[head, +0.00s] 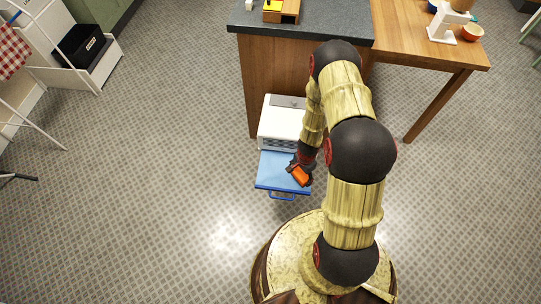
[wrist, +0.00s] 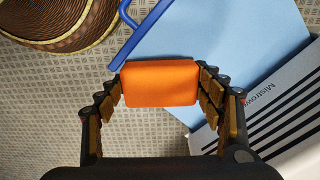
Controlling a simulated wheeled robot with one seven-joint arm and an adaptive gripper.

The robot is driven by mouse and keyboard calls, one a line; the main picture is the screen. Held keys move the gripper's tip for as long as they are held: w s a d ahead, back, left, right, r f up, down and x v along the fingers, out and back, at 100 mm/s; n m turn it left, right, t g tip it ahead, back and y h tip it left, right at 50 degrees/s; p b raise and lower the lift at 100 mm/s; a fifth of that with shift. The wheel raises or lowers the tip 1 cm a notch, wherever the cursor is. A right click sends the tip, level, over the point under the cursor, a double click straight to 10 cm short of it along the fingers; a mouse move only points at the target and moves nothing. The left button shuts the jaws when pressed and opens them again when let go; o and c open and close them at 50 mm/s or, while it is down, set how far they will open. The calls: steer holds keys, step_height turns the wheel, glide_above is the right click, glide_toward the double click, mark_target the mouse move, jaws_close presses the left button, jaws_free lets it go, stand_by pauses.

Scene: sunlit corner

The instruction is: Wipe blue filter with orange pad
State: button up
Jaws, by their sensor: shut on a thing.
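The blue filter (head: 272,170) is a flat light-blue panel with a darker blue front edge and handle. It sticks out of a white unit (head: 281,126) on the floor side of the counter. It also shows in the wrist view (wrist: 235,40), with its handle (wrist: 150,22) at top left. My gripper (head: 299,170) is shut on the orange pad (wrist: 160,83), holding it by its two short sides. The pad is over the filter's right front part in the head view. I cannot tell whether the pad touches the filter.
The white unit shows dark stripes and lettering in the wrist view (wrist: 290,115). Behind it stands a wooden counter (head: 270,70) with a grey top. A wooden table (head: 425,50) is at right. The patterned floor (head: 160,180) at left is clear.

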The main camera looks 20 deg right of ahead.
steer(key=shift+r+p, duration=1.9)
steer(key=shift+r, duration=0.6)
